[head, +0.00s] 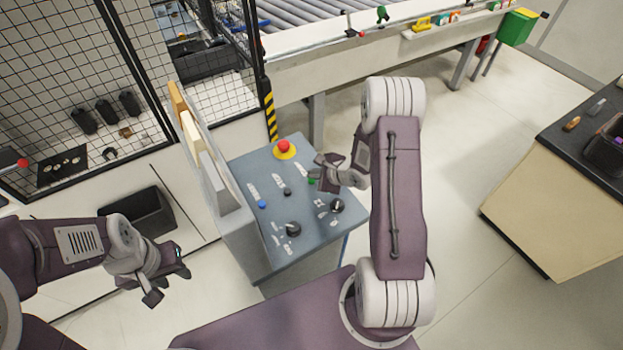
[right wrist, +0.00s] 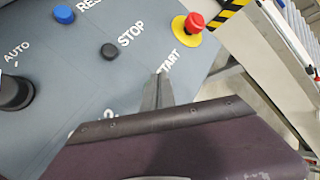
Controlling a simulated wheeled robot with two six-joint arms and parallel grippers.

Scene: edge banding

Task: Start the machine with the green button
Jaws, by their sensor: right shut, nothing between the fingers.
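The grey-blue control panel (head: 268,222) stands in the middle of the head view. A small green button (head: 311,181) shows on it, right beside the fingertips of my right gripper (head: 319,176). In the right wrist view, my shut, empty right gripper (right wrist: 158,92) points at the panel by the START label (right wrist: 169,62). The green button is hidden in that view, and I cannot tell whether the fingertips touch it. My left gripper (head: 168,285) is open and empty, left of the panel.
The panel also carries a red emergency stop (head: 284,147), a black STOP button (head: 288,192), a blue button (head: 262,204) and black knobs (head: 337,206). A mesh fence (head: 60,110) stands at left, a roller conveyor (head: 310,20) behind, a table (head: 560,190) at right.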

